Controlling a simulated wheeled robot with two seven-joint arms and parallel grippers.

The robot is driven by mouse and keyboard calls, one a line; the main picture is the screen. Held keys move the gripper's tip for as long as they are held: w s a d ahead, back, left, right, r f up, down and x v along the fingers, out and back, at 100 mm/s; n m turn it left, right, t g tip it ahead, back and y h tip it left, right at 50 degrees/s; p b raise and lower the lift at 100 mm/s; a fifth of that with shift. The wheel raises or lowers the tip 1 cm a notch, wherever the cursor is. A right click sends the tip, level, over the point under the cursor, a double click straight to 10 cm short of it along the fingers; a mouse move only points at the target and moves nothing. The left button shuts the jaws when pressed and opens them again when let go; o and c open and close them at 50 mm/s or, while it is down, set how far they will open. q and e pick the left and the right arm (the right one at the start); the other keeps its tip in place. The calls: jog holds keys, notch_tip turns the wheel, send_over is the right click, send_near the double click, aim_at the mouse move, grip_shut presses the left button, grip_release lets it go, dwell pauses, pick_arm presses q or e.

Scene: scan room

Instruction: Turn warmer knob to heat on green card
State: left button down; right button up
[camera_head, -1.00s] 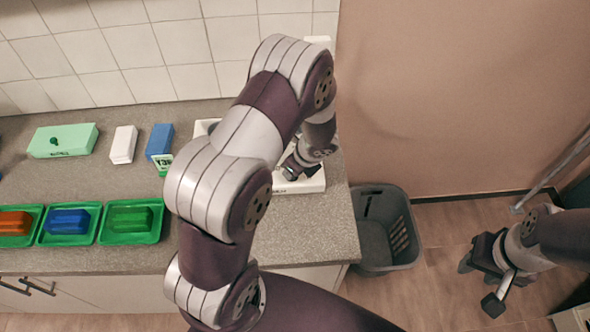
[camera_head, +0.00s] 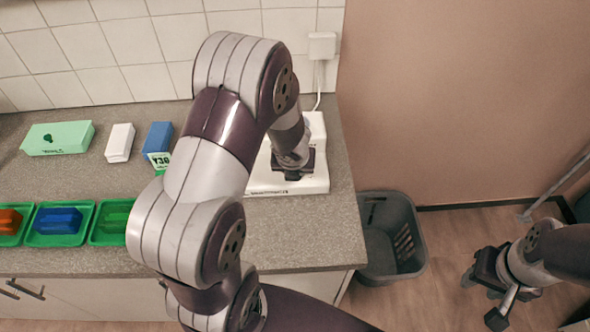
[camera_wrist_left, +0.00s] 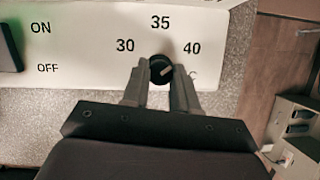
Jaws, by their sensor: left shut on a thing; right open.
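The white warmer (camera_head: 312,183) stands at the right end of the counter, partly hidden behind my left arm. In the left wrist view, its white panel (camera_wrist_left: 95,30) carries 30, 35 and 40 around a black knob (camera_wrist_left: 161,66). A pale mark shows on the knob, slanting toward the upper right, roughly the 40 side. My left gripper (camera_wrist_left: 160,76) is shut on the knob, one finger on each side; in the head view it points down at the warmer. A green card (camera_head: 159,161) leans by a blue box; its print is too small to read surely. My right gripper (camera_head: 482,297) is open and empty above the floor.
Mint (camera_head: 58,138), white (camera_head: 119,143) and blue (camera_head: 157,138) boxes stand at the back. Green trays (camera_head: 88,240) with coloured blocks line the front left. A grey bin (camera_head: 365,215) stands right of the counter.

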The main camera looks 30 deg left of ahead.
pick_arm(q)
jog(key=shift+w+a+r+m, duration=0.1)
jog(key=shift+w+r+m, duration=0.05)
jog(key=shift+m, duration=0.45)
jog(key=shift+h, duration=0.3)
jog(key=c, duration=1.2)
grip_release()
jog(key=o, duration=0.3)
jog(key=p+v, duration=0.6)
jog(key=v, duration=0.6)
jog(key=shift+s+r, duration=0.2)
jog(key=shift+r, duration=0.05)
